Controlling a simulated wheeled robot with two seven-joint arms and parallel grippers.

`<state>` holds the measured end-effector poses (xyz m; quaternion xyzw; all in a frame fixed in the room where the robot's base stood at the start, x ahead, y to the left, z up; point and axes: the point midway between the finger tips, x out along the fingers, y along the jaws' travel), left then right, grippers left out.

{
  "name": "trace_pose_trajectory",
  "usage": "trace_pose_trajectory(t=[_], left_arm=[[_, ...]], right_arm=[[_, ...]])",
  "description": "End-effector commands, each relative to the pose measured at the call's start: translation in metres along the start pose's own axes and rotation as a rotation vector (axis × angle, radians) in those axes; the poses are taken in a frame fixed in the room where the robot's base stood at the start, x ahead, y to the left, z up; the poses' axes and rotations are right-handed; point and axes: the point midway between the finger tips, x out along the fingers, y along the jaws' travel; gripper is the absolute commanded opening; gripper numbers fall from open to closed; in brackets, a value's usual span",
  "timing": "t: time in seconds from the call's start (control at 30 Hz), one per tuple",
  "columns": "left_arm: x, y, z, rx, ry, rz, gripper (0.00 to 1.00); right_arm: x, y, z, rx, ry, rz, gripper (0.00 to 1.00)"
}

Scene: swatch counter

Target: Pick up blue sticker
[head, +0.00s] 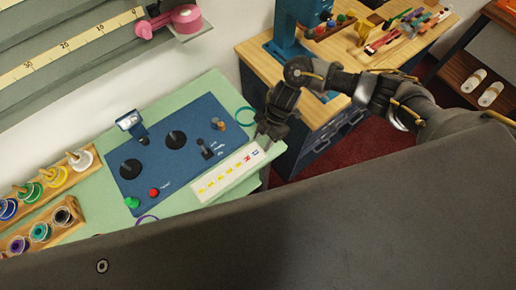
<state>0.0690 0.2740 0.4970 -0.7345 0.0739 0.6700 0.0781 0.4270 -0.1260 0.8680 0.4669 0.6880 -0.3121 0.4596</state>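A white strip (228,174) lies on the green counter along the front right edge of a blue panel. It bears a row of small yellow marks, with tiny red and blue marks near its right end. The blue mark (254,153) looks like the blue sticker, but it is too small to make out clearly. My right gripper (265,138) points down just above and behind the strip's right end, close to the blue mark. Whether its fingers are apart or touch the strip cannot be told. My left gripper is out of view.
The blue panel (130,186) carries black knobs, a red button (154,192), a green button (132,203) and a small lamp (130,121). Wooden racks of coloured spools (55,176) stand at left. A wooden workbench (262,57) with tools is behind my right arm.

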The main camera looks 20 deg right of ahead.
Motion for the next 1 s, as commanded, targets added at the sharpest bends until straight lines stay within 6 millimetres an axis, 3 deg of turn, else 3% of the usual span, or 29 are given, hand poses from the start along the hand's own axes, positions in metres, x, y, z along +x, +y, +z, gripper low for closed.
trace_pose_trajectory(t=[0.2, 0.5, 0.8, 1.0], left_arm=[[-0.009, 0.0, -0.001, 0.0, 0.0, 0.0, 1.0], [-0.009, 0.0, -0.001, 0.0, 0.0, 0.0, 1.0], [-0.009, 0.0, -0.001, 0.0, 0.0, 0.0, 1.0], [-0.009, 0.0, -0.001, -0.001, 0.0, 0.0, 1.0]], right_arm=[[0.027, 0.0, 0.001, 0.001, 0.001, -0.002, 0.39], [0.032, 0.0, 0.002, -0.001, 0.0, 0.001, 0.38], [0.031, 0.0, 0.002, -0.001, 0.0, 0.001, 0.0], [0.031, 0.0, 0.002, -0.001, 0.0, 0.001, 0.0]])
